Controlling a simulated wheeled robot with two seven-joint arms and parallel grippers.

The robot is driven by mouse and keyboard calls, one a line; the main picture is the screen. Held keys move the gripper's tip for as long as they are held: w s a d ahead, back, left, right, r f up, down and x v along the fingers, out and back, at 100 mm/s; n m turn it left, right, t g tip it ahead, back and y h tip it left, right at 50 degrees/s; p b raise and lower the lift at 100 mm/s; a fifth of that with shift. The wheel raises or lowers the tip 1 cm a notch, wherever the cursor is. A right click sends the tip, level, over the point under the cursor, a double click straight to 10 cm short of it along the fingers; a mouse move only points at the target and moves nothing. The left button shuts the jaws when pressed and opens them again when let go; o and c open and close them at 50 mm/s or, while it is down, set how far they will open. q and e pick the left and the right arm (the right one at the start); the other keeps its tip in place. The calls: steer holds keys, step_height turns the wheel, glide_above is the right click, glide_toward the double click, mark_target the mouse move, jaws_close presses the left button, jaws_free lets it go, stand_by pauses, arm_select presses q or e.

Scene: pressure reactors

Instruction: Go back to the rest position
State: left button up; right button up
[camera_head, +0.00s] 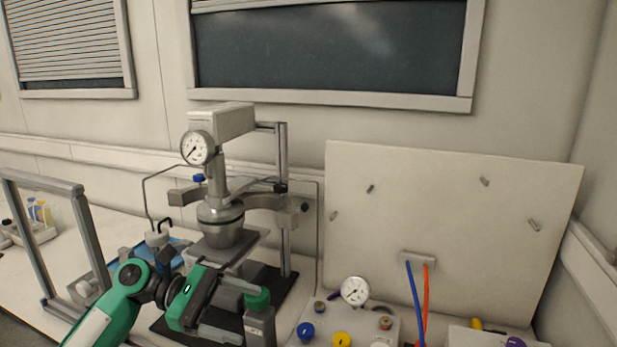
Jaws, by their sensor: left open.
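My left gripper (241,312), green and grey, is low in the head view, in front of the pressure reactor. Its fingers are apart and I see nothing held between them. The reactor (221,228) has a metal vessel on a stand, with a round dial gauge (196,148) at its upper left. My left arm comes in from the lower left and hides part of the reactor's dark base (283,290). My right gripper is not in view.
A grey frame (30,240) stands at the left, near small bottles (40,211). At the right, a panel (450,230) leans by the wall, with blue and orange hoses. A control box (310,318) with coloured knobs and a gauge (354,291) stands right of my gripper.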

arm_select(q)
steer(key=s+d+f+m+t+y, duration=0.15)
steer(key=s+f+m+y, duration=0.35)
steer(key=f, duration=0.7)
steer(key=s+d+f+m+t+y, duration=0.1)
steer(key=s+f+m+t, duration=0.2)
steer(key=s+f, duration=0.55)
steer(key=s+a+f+m+t+y, duration=0.2)
steer(key=s+a+f+m+y, duration=0.5)
steer(key=s+a+f+y, duration=0.45)
step_height(320, 180, down, 28)
steer(key=s+a+g+h, duration=0.1)
steer(key=s+g+h, duration=0.1)
steer(key=s+a+f, duration=0.2)
steer(key=s+f, duration=0.7)
steer(key=f, duration=0.1)
steer(key=s+a+f, duration=0.1)
steer(key=s+f, duration=0.9)
steer(key=shift+a+f+g, duration=0.2)
steer(key=shift+a+g, duration=0.15)
steer(key=shift+g, duration=0.1)
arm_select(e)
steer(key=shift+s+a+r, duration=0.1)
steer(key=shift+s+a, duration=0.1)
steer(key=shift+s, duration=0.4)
